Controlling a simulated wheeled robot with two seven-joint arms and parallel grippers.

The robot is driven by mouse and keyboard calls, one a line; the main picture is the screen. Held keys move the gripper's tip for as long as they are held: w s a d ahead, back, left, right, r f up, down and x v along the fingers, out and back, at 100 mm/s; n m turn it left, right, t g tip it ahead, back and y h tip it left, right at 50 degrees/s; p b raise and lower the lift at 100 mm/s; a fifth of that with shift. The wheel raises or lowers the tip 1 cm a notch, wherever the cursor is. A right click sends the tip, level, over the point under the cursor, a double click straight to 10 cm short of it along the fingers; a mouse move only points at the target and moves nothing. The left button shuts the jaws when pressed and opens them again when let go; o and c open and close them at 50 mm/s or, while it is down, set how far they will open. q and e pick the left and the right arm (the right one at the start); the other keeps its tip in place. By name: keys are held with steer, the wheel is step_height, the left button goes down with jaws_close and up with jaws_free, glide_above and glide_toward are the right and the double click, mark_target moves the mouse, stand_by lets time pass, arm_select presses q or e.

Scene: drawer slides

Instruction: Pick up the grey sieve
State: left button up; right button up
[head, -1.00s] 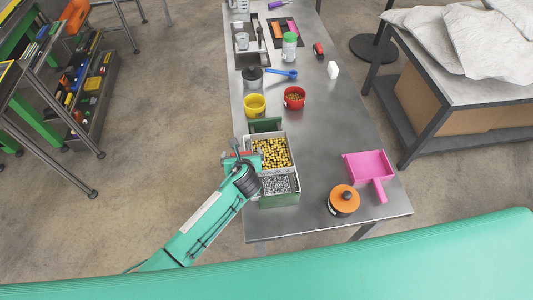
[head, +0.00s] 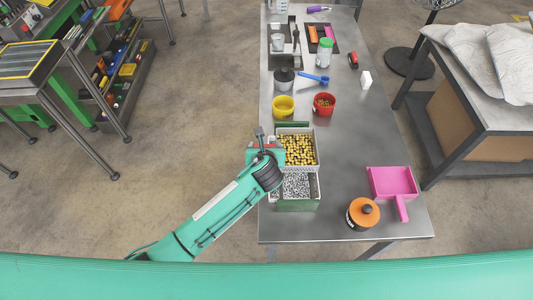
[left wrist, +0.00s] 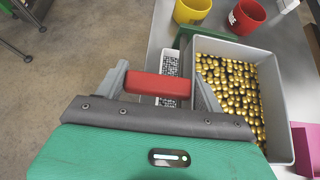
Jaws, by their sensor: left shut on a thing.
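The grey sieve (head: 317,153) is a square, light grey tray full of yellow and black balls. It stands at the left edge of the steel table and fills the right of the left wrist view (left wrist: 284,137). My left gripper (head: 264,147) is at its left side. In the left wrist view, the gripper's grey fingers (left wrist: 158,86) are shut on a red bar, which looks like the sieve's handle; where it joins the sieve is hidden. I cannot tell whether the sieve is clear of what is under it. My right gripper is not in view.
A green-fronted bin (head: 298,205) with grey bits is just in front of the sieve. A yellow cup (head: 283,107) and a red cup (head: 324,105) stand behind. The table middle is clear.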

arm_select(q)
step_height(320, 180, up, 16)
steer(key=b, duration=0.3)
steer(key=s+a+f+b, duration=0.1)
steer(key=s+a+b, duration=0.1)
steer(key=a, duration=0.8)
steer(key=s+a+f+b, duration=0.2)
steer(key=a, duration=0.9)
steer(key=shift+s+a+f, duration=0.15)
steer(key=shift+s+f, duration=0.05)
steer(key=shift+f, duration=0.05)
steer(key=shift+f, duration=0.1)
